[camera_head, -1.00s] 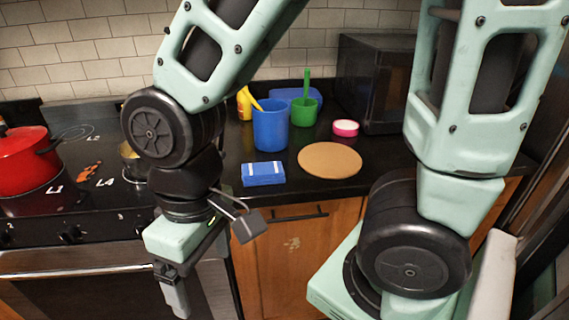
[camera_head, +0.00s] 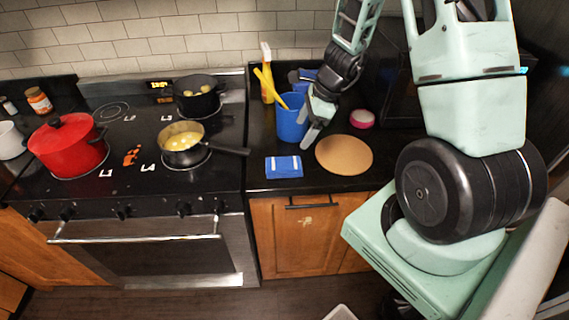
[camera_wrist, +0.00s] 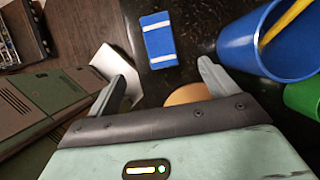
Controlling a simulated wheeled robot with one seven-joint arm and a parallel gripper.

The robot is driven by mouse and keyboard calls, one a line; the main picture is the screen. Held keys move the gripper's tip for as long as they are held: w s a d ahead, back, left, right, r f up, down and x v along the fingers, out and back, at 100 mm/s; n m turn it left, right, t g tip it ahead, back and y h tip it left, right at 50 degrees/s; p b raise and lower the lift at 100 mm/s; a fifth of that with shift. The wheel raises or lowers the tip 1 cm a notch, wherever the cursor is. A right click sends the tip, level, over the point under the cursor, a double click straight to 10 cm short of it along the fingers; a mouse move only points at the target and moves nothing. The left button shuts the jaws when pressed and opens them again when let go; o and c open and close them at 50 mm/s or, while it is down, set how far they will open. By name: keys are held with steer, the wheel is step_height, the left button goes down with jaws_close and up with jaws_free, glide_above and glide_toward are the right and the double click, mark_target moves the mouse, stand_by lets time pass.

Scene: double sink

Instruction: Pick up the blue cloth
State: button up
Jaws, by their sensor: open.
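The blue cloth (camera_head: 284,167), folded with white stripes, lies flat on the dark counter near its front edge, just right of the stove. It also shows in the wrist view (camera_wrist: 159,40), beyond and between my fingertips. My gripper (camera_head: 312,128) is open and empty, above the counter and behind and to the right of the cloth, close to the blue cup. In the wrist view my gripper (camera_wrist: 165,75) has its two fingers spread wide, apart from the cloth.
A blue cup (camera_head: 291,122) with a yellow utensil stands behind the cloth. A round tan board (camera_head: 344,155) lies to its right, with a pink round container (camera_head: 362,118) behind. The stove (camera_head: 130,140) holds a red pot (camera_head: 68,146) and a pan (camera_head: 183,150).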

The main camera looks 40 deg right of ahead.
glide_above(285, 163)
steer(key=s+d, duration=0.1)
steer(key=d, duration=0.1)
step_height(285, 163, down, 8)
steer(key=shift+s+a+r, duration=0.1)
steer(key=shift+a, duration=0.05)
steer(key=shift+x, duration=2.75)
steer(key=c, duration=1.1)
